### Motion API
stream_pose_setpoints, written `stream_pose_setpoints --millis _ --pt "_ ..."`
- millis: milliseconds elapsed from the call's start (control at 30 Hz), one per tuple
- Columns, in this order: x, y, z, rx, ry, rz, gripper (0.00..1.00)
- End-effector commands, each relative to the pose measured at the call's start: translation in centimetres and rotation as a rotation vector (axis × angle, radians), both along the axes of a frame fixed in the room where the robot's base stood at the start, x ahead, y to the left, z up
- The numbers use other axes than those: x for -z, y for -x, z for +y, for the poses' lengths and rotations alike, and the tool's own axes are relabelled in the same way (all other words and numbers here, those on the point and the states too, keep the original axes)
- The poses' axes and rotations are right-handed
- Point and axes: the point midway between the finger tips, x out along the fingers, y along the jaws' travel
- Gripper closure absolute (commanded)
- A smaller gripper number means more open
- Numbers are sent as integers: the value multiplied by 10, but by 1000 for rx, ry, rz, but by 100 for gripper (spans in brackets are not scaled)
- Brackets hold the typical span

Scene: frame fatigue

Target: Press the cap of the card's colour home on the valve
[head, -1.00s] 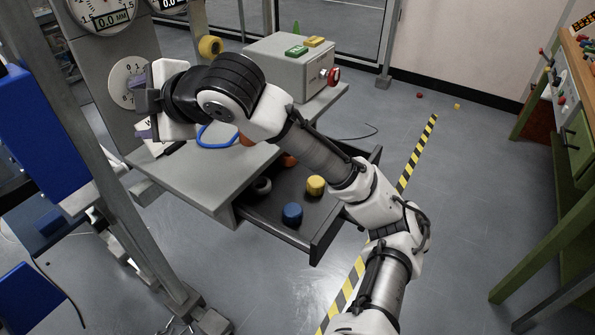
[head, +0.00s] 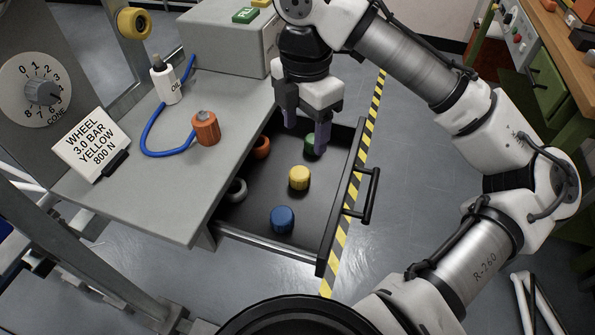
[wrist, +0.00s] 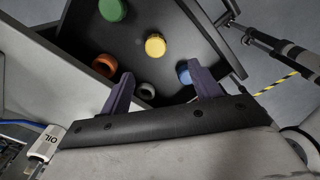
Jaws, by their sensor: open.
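The card (head: 91,147) stands on the bench top and reads "WHEEL 3.0 BAR YELLOW 800 N". The yellow cap (head: 299,178) sits upright in the open drawer (head: 262,197), between a blue cap (head: 283,219) and a green cap (head: 310,143). The wrist view shows the yellow cap (wrist: 155,46) beyond the fingertips. My gripper (head: 305,136) is open and empty above the drawer's far part, its fingers pointing down. An orange fitting with a grey top and blue hose (head: 206,128), apparently the valve, stands on the bench.
An orange cap (head: 261,147) and a grey ring-like cap (head: 237,190) lie at the drawer's left side. The drawer walls and front handle (head: 366,196) stand around the caps. An oil bottle (head: 163,82) and a grey box (head: 228,44) are on the bench.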

Motion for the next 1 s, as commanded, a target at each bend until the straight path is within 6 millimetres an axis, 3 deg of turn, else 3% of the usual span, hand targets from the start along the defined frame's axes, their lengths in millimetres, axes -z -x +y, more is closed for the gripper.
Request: stream_pose_setpoints --millis 300,567,800,1000 --pt "62 0 1 -1 -5 0 37" --pt "81 -2 3 0 -5 -1 37" --pt "116 -6 7 0 -6 -1 37" --pt "126 -7 6 0 -5 -4 37"
